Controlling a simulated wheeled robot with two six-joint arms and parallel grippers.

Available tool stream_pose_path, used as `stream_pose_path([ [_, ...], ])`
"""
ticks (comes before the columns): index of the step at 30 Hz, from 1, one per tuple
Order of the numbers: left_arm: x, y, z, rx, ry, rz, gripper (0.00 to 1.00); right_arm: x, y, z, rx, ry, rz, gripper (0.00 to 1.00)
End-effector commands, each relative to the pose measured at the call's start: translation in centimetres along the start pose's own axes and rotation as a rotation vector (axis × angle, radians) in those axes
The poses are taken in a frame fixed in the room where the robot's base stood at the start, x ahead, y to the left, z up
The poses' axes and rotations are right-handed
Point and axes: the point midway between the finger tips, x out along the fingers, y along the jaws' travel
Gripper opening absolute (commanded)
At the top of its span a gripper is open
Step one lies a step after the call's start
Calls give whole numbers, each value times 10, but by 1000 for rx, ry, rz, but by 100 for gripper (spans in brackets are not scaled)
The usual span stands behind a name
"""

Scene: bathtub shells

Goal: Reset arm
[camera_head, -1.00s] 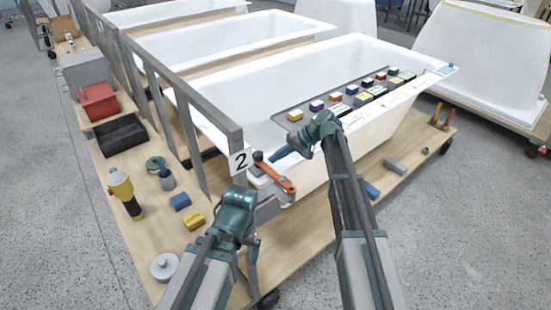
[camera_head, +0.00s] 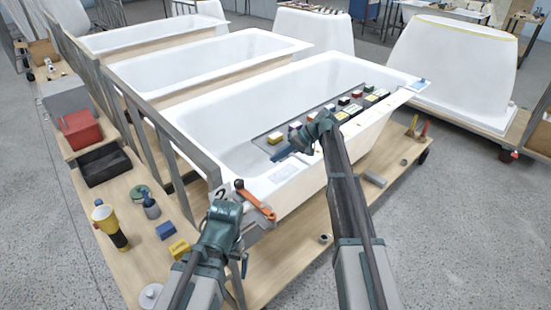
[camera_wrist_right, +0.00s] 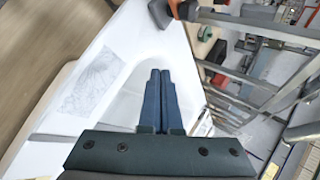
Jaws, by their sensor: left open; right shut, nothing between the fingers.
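My right gripper (camera_head: 285,154) has blue fingers, and it hangs over the near rim of the closest white bathtub shell (camera_head: 225,105). In the right wrist view its two fingers (camera_wrist_right: 158,100) lie together with nothing between them. My left gripper (camera_head: 242,262) is low at the front left, beside the tub's near corner. It is open, but its fingers are mostly hidden by my left wrist, and I see nothing held in it.
An orange-handled tool (camera_head: 256,205) is at the tub corner by the number plate. A yellow torch-like tool (camera_head: 108,225), red bin (camera_head: 80,130) and black bin (camera_head: 104,166) stand on the left shelf.

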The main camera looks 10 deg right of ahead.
Motion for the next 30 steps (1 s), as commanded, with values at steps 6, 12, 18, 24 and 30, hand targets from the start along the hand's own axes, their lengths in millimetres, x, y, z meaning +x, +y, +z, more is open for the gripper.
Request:
stream_pose_path([
  [6, 0, 0, 0, 0, 0, 0, 100, 0, 0, 0, 0, 0, 0, 0],
  [12, 0, 0, 0, 0, 0, 0, 100, 12, 12, 56, -17, -8, 109, 0],
  [18, 0, 0, 0, 0, 0, 0, 100, 20, 53, 181, -77, -16, 418, 0],
  [24, 0, 0, 0, 0, 0, 0, 100, 4, 89, 269, -142, -9, 674, 0],
  [30, -5, 0, 0, 0, 0, 0, 100, -2, 91, 316, -230, -39, 832, 0],
])
